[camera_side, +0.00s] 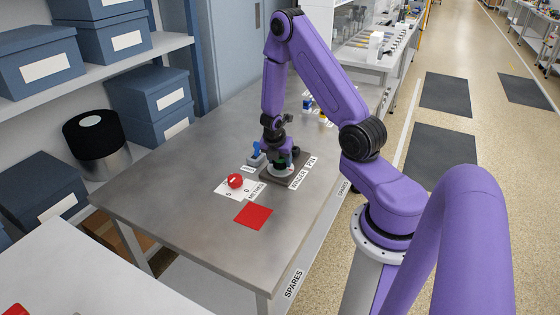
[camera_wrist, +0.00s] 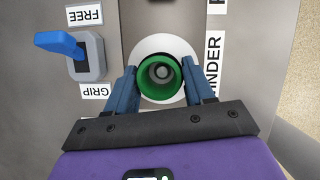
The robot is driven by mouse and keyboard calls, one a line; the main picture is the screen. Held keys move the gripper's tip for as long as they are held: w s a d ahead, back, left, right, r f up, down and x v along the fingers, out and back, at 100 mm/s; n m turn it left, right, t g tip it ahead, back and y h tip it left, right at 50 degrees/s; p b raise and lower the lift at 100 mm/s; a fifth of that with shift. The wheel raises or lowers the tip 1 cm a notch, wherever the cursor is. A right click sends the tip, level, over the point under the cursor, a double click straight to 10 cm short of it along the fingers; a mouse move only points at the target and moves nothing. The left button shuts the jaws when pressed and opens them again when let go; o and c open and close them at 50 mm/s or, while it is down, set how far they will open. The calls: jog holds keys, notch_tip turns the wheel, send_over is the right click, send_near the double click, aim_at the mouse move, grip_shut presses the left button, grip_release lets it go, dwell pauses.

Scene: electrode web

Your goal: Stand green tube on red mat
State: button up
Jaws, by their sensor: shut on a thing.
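The green tube (camera_wrist: 145,84) stands upright between the fingers of my gripper (camera_wrist: 160,92), in the middle of the wrist view. I look down into its open top and see a grey pin inside it. A white disc surrounds its base. My gripper is shut on the tube, one blue finger on each side. In the side view my gripper (camera_side: 276,160) is over the dark winder plate, and the tube is mostly hidden there. The red mat (camera_side: 253,216) lies flat and bare on the table, nearer the side camera than my gripper.
A lever with a blue handle (camera_wrist: 62,44) stands left of the tube, between labels FREE and GRIP, with its handle towards FREE. A red knob (camera_side: 235,181) sits on a white dial card beside the mat. The table (camera_side: 180,200) is clear to the left.

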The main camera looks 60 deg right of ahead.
jog(key=shift+r, duration=0.1)
notch_tip(320, 180, up, 9)
jog(key=m+g, duration=0.3)
jog(key=m, duration=0.6)
send_over(257, 214)
jog(key=w, duration=0.1)
notch_tip(257, 214, down, 3)
jog(key=shift+y, duration=0.4)
jog(key=f, duration=0.2)
jog(key=a+f, duration=0.1)
jog(key=f, duration=0.1)
jog(key=shift+a, duration=0.1)
jog(key=shift+f, duration=2.15)
jog(key=shift+f, duration=0.1)
jog(key=o, duration=1.1)
